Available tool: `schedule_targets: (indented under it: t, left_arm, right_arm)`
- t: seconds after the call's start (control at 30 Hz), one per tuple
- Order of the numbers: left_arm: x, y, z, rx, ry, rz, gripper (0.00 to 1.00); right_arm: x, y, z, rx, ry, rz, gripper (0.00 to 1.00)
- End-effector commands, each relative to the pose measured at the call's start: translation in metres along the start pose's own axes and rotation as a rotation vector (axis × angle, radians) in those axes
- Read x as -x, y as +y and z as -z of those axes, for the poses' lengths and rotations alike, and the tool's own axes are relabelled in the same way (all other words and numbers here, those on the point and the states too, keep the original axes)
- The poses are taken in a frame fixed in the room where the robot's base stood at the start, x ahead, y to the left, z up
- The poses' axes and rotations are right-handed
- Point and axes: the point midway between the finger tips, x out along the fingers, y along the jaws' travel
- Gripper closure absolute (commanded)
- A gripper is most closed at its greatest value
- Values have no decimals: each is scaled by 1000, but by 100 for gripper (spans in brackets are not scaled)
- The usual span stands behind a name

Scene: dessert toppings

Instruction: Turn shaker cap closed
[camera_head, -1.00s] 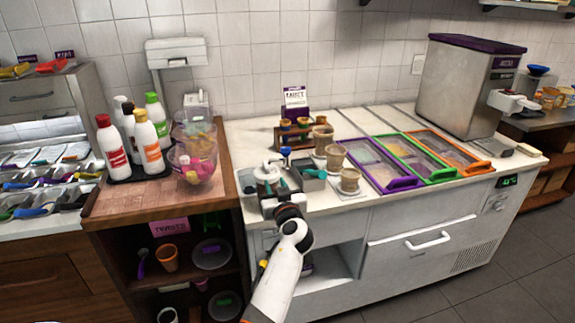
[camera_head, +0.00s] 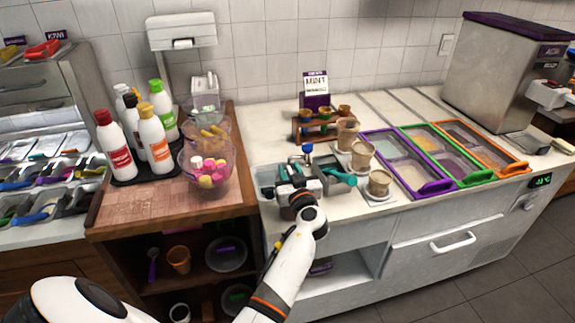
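My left gripper (camera_head: 295,183) is over the front left part of the white counter, at the small metal containers. It is seen from behind, and its wrist hides the fingertips. I cannot tell whether its fingers are open or shut, or whether they touch anything. I cannot clearly pick out a shaker or its cap. A small upright item with a blue top (camera_head: 307,149) stands just behind the gripper. A teal item (camera_head: 342,177) lies at the metal container just right of it. My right gripper is not in view.
Several sauce bottles (camera_head: 155,138) and a clear bowl of colourful pieces (camera_head: 208,172) stand on the wooden counter at left. Paper cups (camera_head: 347,134) stand right of the gripper. Colour-framed topping bins (camera_head: 431,187) lie further right.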

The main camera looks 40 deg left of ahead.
Motion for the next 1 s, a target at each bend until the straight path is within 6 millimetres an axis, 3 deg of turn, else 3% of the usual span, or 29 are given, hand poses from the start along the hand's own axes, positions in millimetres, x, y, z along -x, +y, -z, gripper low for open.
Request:
schedule_targets:
  t: [0.2,0.4,0.43,0.77,1.0]
  left_arm:
    - [0,0,0,0,0,0,67]
    - [0,0,0,0,0,0,98]
    - [0,0,0,0,0,0,100]
    - [0,1,0,-1,-2,29,100]
    - [0,1,-1,-3,-2,153,100]
  right_arm:
    - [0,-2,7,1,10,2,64]
    - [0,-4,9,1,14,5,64]
    - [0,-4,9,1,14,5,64]
    - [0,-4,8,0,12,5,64]
    - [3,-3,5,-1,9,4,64]
